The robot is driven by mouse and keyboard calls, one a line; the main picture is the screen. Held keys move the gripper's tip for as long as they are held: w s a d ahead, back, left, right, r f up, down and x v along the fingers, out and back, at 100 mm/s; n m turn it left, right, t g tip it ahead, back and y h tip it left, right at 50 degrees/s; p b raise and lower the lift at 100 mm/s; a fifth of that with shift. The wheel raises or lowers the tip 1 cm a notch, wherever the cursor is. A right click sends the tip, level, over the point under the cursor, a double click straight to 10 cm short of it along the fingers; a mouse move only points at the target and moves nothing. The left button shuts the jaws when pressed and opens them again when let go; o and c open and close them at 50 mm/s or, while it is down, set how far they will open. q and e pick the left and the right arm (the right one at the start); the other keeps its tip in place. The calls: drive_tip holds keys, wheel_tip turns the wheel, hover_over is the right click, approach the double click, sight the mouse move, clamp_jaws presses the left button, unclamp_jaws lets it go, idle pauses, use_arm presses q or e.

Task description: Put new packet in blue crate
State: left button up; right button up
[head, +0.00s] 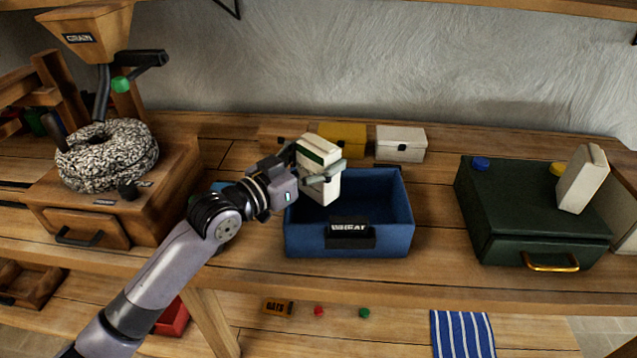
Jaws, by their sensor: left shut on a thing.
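The blue crate (386,240) stands on the wooden bench, open at the top, with a dark label reading "WHEAT" on its front. My left gripper (322,178) comes in from the left and is shut on a cream packet (318,154) with a green stripe near its top. The packet is held roughly upright over the left part of the crate. I cannot tell whether its lower end is below the crate's rim. The inside of the crate that shows looks empty; its left part is hidden by the gripper and packet. My right gripper is not in view.
A yellow box (343,137) and a white box (401,144) stand behind the crate. A dark green case (520,215) with a leaning cream block (582,178) is at right. A grain mill (110,190) is at left. Bare bench lies between crate and case.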

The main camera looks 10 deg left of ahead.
sight(309, 188)
use_arm(q)
drive_tip(key=shift+f, duration=2.9)
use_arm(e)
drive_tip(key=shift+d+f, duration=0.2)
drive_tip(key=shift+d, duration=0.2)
